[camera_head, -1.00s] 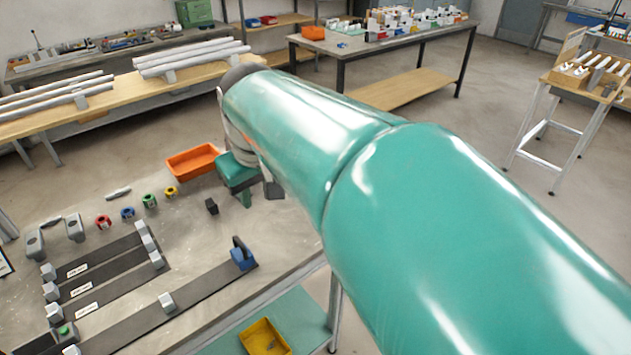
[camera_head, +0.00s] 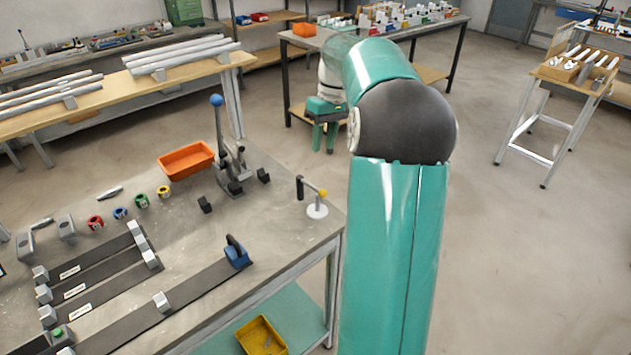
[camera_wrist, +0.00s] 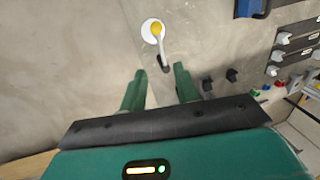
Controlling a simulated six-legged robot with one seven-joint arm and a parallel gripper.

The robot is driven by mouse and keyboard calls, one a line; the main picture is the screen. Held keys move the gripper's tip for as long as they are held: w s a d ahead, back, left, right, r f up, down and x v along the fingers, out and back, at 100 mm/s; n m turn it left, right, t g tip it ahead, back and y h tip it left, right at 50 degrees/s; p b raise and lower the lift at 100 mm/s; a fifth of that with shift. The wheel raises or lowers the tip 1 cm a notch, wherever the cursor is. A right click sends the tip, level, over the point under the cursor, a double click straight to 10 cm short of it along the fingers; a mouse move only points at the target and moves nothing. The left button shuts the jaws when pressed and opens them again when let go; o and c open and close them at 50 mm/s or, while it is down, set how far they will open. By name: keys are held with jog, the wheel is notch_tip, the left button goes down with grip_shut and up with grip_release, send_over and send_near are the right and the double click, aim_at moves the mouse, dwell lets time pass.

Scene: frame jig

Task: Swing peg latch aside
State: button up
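The peg latch, a white round base with a grey bar, a yellow knob and a dark upright peg, stands at the right corner of the workbench (camera_head: 317,212). It also shows in the wrist view (camera_wrist: 151,37), beyond my fingertips at the top. My gripper (camera_head: 323,146), green with two fingers, hangs past the bench's far right edge in the head view. In the wrist view my gripper (camera_wrist: 160,72) is open, with nothing between its fingers. The latch's dark end (camera_wrist: 164,62) appears just ahead of the gap; I cannot tell the height between them.
A lever clamp with a blue ball (camera_head: 229,155) stands left of the latch, beside an orange bin (camera_head: 187,170). A blue block (camera_head: 236,256) sits on a dark rail in front. Open floor lies right of the bench.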

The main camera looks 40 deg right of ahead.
aim_at(311, 187)
jog(key=f, duration=0.4)
jog(key=a+f, duration=0.1)
jog(key=f, duration=0.3)
jog(key=a+f, duration=0.1)
jog(key=f, duration=0.3)
jog(key=shift+a+f, duration=0.1)
jog(key=shift+a, duration=0.1)
grip_shut()
